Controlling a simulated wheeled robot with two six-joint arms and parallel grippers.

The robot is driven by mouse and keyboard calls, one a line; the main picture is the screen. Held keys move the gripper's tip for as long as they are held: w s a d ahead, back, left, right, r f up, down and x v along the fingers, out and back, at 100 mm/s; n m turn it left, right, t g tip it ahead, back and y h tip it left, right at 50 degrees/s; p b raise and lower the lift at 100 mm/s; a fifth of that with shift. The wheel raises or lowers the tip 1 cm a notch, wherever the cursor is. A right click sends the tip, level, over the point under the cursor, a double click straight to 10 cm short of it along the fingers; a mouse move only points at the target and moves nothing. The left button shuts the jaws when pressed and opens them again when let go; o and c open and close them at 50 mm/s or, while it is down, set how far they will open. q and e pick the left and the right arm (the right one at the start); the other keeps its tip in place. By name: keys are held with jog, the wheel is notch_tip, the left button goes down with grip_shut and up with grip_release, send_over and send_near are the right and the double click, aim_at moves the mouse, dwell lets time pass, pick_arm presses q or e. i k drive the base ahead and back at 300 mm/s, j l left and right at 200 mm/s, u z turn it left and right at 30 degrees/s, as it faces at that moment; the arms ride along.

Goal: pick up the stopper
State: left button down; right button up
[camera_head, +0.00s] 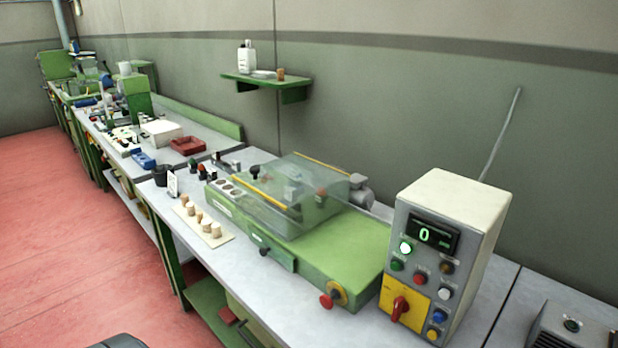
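Several small tan cork stoppers (206,225) stand in a row on a pale flat board (212,243) on the bench, left of the green machine. They look upright and separate from any gripper. Another small brown cork-like piece (281,74) sits at the right end of the wall shelf. Neither of my grippers is in view.
The green machine (337,258) has a clear cover (310,185) and a row of round holes at its left end. A control box (455,225) reading 0 stands at right. A small white sign (173,185) and dark cup (160,175) stand behind the board. Grey bench (205,262) is bare in front.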

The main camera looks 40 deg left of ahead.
aim_at(215, 227)
jog(key=k+u, duration=0.1)
jog(key=u, duration=1.85)
jog(key=i+j, duration=0.4)
jog(key=j, duration=0.15)
jog(key=i+j+z, duration=0.1)
jog(key=z, duration=0.25)
jog(key=j+z, duration=0.35)
jog(key=i+j+z, duration=0.1)
jog(key=z, duration=0.25)
